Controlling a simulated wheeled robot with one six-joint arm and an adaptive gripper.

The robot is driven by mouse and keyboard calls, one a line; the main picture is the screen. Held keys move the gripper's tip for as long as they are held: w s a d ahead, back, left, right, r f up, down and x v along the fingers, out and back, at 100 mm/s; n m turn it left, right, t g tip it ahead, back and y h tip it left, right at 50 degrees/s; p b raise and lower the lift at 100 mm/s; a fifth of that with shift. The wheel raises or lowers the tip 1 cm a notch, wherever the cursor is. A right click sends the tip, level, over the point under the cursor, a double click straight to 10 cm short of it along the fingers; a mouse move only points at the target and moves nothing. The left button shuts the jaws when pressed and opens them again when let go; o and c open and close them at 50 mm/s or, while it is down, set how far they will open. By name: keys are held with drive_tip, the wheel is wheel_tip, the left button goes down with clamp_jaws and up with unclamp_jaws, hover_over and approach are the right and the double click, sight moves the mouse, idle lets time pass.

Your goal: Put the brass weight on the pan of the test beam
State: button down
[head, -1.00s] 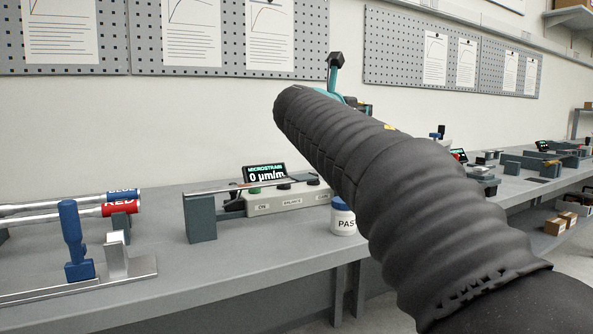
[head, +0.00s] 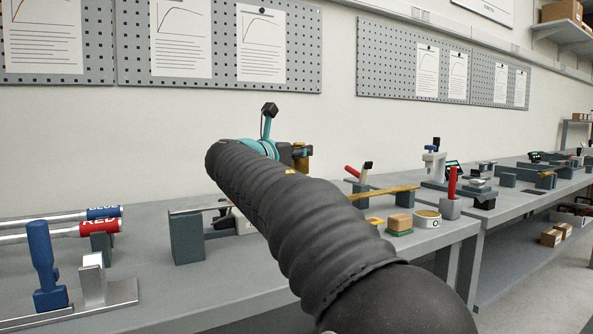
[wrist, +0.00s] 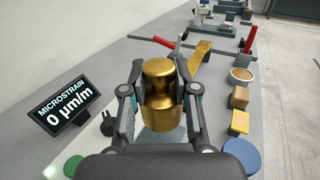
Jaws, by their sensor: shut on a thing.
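My gripper (wrist: 160,82) is shut on the brass weight (wrist: 161,112), a shiny gold cylinder with a narrower rounded top, held upright between the two fingers. In the head view my gripper (head: 288,153) is small beyond my arm, with a bit of the brass weight (head: 304,163) showing, above the bench. A thin metal bar on a grey block (head: 187,238), which may be the test beam, stands at left in the head view; my arm hides its right part. I cannot make out the pan. The microstrain display (wrist: 64,107) reads 0 µm/m.
Right of my arm are a brass-coloured strip (head: 390,191), a wooden block (head: 399,222), a round tin (head: 427,218) and a red-handled tool (head: 452,184). At left are a blue-handled tool (head: 42,265) and red and blue labelled bars. The wall is behind.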

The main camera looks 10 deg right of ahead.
sight(297, 168)
drive_tip(key=shift+w+a+f, duration=0.1)
drive_tip(key=shift+a+f, duration=0.05)
drive_tip(key=shift+f, duration=0.05)
drive_tip(key=shift+f+b, duration=0.5)
drive_tip(key=shift+f, duration=1.3)
drive_tip(key=shift+f, duration=0.1)
drive_tip(key=c, duration=0.9)
unclamp_jaws()
drive_tip(key=shift+f, duration=0.15)
